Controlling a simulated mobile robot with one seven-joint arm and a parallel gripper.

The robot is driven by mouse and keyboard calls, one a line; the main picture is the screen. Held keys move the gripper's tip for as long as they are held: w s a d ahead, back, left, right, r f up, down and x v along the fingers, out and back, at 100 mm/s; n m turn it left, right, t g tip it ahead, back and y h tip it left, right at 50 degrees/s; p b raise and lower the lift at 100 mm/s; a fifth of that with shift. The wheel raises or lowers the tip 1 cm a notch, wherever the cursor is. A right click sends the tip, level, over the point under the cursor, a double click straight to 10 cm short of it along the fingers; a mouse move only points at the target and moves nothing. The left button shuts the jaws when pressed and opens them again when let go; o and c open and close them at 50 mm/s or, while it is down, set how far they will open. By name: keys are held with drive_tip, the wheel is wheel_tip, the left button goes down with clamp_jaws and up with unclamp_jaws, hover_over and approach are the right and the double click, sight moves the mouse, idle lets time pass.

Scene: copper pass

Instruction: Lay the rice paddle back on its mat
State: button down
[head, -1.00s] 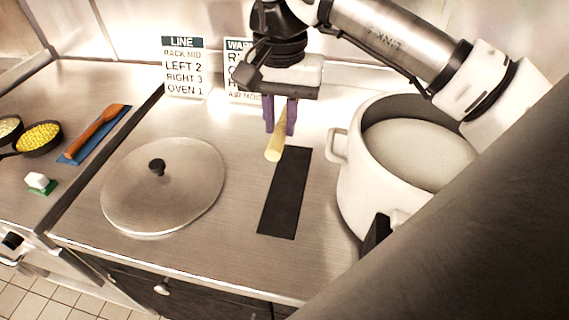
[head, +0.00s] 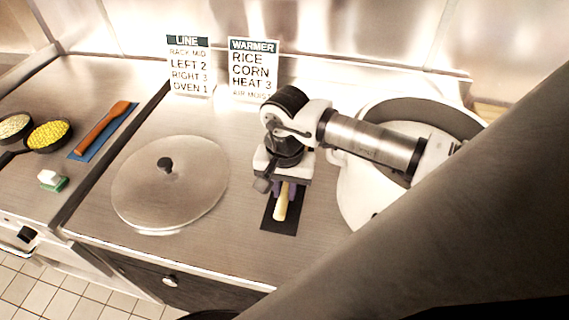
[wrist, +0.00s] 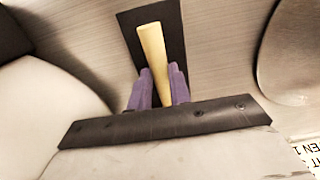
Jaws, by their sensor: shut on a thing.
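The rice paddle (head: 281,204) is pale yellow; its handle sticks out from between the purple fingers of my gripper (head: 284,188). My gripper is shut on it, low over the dark mat (head: 270,223). In the wrist view the paddle (wrist: 153,55) runs along the dark mat (wrist: 174,40), between the fingers (wrist: 157,88). The rest of the paddle is hidden behind the gripper. I cannot tell whether the paddle touches the mat.
A large white rice pot (head: 352,190) stands close to the right of the mat, partly behind my arm. A round steel lid (head: 195,190) lies to the left. Signs stand behind (head: 253,70). A brown spatula (head: 100,130) lies on a blue mat at far left.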

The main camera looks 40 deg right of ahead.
wheel_tip(320, 180, down, 2)
drive_tip(key=c, duration=1.3)
unclamp_jaws()
wheel_tip(320, 180, up, 12)
drive_tip(key=b, duration=0.3)
